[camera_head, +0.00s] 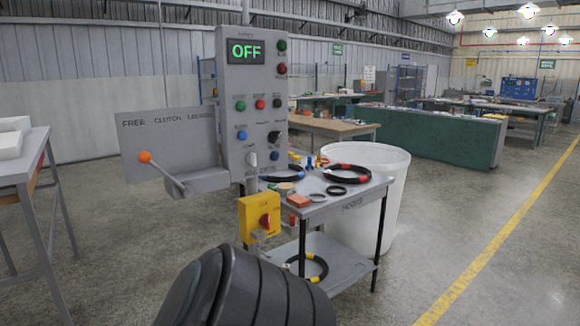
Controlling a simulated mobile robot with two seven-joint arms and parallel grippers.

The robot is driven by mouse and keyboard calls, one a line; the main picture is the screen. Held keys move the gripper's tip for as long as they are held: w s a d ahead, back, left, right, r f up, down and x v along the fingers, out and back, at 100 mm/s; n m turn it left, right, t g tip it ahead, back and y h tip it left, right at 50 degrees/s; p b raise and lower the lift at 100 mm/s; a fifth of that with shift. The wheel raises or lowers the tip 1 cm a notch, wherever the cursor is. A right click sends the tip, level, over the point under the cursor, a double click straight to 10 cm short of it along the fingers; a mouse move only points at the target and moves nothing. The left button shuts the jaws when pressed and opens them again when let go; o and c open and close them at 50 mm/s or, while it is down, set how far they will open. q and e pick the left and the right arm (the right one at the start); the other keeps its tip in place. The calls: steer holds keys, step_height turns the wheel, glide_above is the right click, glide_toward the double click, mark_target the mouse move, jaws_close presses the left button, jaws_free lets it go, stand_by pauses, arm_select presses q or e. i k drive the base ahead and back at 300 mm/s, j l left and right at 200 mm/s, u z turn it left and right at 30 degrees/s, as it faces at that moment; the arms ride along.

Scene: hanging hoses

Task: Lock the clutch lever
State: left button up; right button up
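The clutch lever (166,175) is a grey rod with an orange ball knob (145,157). It slants up and left from a grey housing (197,181) at the lower left of the control cabinet. Behind it, a grey plate (165,138) carries the words FREE, CLUTCH and what looks like LOCKED, from left to right. The knob is on the FREE side, below that word. Nothing touches the lever. Neither of my grippers shows. A dark ribbed shape, which looks like part of my own arm, fills the bottom centre.
The control cabinet (252,88) has buttons and a display (246,51) reading OFF. A table (344,203) with hoses and a white bin (367,222) stand right. Another table (21,168) stands left; floor between is clear.

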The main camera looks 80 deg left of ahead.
mark_target(144, 157)
steer(key=u, duration=3)
